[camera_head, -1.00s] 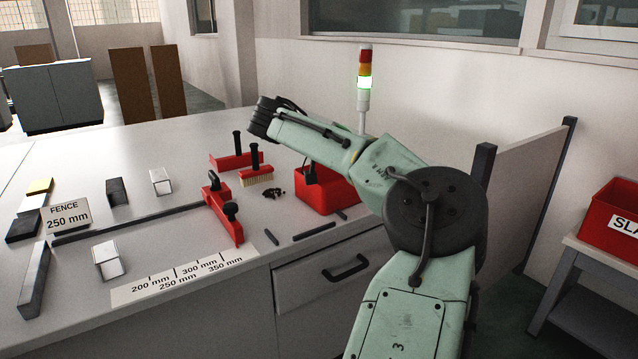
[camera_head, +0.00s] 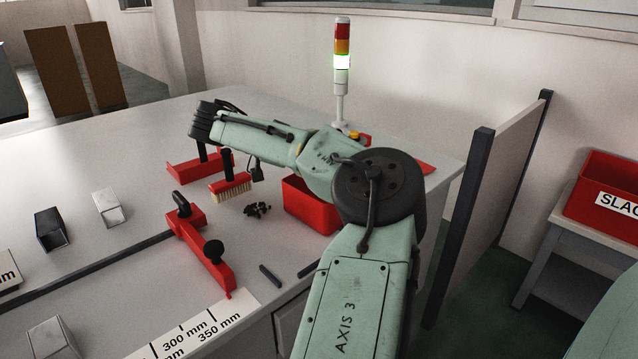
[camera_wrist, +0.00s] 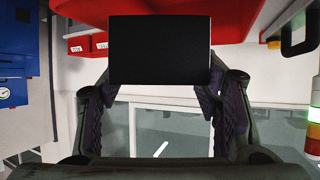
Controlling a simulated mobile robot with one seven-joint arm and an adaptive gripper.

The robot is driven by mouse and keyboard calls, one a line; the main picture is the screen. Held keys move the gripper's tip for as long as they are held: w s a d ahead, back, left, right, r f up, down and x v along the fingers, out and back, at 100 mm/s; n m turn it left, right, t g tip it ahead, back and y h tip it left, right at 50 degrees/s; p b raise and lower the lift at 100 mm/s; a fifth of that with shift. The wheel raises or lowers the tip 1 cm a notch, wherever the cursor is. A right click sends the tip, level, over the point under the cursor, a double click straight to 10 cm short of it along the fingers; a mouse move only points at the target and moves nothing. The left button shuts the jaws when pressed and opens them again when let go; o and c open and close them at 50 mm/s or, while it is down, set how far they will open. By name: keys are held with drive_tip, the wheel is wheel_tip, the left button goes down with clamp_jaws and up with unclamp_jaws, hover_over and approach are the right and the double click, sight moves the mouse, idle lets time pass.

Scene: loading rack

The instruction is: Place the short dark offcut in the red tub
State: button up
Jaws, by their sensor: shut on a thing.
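In the wrist view my gripper (camera_wrist: 160,92) is shut on a black block, the dark offcut (camera_wrist: 160,48). It shows as a plain rectangle between the fingers; its length cannot be told. In the head view my arm hides the gripper and the offcut. The red tub (camera_head: 312,207) stands on the bench, partly behind my arm. A wide red surface fills the top edge of the wrist view beyond the offcut; I cannot tell if it is the tub.
A signal tower (camera_head: 342,75) stands behind. A dark block (camera_head: 51,229) and a pale block (camera_head: 108,207) sit left. A SLAG bin (camera_head: 605,195) is at right.

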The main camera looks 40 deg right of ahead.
wheel_tip(320, 180, down, 6)
drive_tip(key=shift+r+p, duration=0.2)
drive_tip(key=shift+p, duration=0.6)
drive_tip(key=shift+f+b, duration=0.45)
drive_tip(key=shift+f, duration=0.2)
drive_tip(key=o, duration=0.8)
drive_tip(key=shift+o, duration=1)
drive_tip(key=shift+s+a+f, duration=0.1)
drive_tip(key=shift+f, duration=0.1)
